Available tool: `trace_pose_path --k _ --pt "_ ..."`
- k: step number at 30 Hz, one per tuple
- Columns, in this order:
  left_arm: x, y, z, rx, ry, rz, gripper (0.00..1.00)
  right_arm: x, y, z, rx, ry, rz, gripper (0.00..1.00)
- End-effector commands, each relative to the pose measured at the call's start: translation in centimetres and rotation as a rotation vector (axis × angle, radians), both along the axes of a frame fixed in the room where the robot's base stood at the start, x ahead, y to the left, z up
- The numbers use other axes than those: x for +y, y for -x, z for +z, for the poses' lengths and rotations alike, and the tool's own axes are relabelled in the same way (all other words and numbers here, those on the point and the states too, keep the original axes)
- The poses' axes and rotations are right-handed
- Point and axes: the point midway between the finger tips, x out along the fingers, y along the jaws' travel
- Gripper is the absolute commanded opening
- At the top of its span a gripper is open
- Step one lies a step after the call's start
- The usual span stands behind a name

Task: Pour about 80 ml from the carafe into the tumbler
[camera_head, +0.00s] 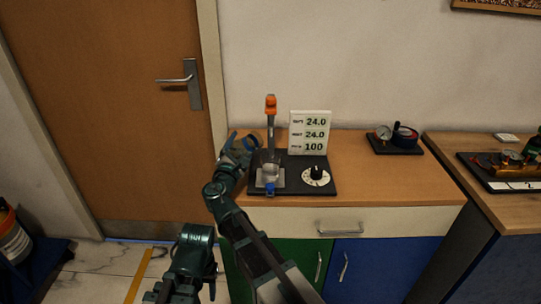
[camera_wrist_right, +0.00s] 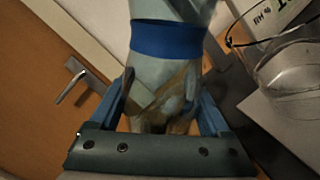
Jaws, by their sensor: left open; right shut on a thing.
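My right gripper (camera_wrist_right: 165,92) is shut on the carafe (camera_wrist_right: 172,12), a pale, see-through vessel with a blue band. In the head view the right arm reaches up to the rig's left side, where the carafe (camera_head: 240,149) shows small and partly hidden by the gripper. The tumbler (camera_wrist_right: 290,72), a clear glass, stands to the right of the carafe in the right wrist view. In the head view the tumbler (camera_head: 268,172) is faint, at the rig's left part. No stream of liquid is discernible. My left gripper (camera_head: 181,292) is open and empty, low in front of the cabinet.
A gauge device (camera_head: 397,138) stands farther right on the wooden top (camera_head: 385,180). A second bench holds more equipment. The wood between them is clear.

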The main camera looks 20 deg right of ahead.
Motion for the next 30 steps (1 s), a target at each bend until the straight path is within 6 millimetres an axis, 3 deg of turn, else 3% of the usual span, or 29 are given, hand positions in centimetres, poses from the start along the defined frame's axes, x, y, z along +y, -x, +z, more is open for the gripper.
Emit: trace_pose_path --k 17,30 --pt "0.0 0.0 -0.5 0.0 0.0 0.0 0.5 -0.2 0.1 -0.5 0.021 0.035 0.0 0.0" --pt "0.0 0.0 0.6 0.0 0.0 0.0 0.5 0.5 -0.3 -0.1 0.217 0.361 0.001 0.0"
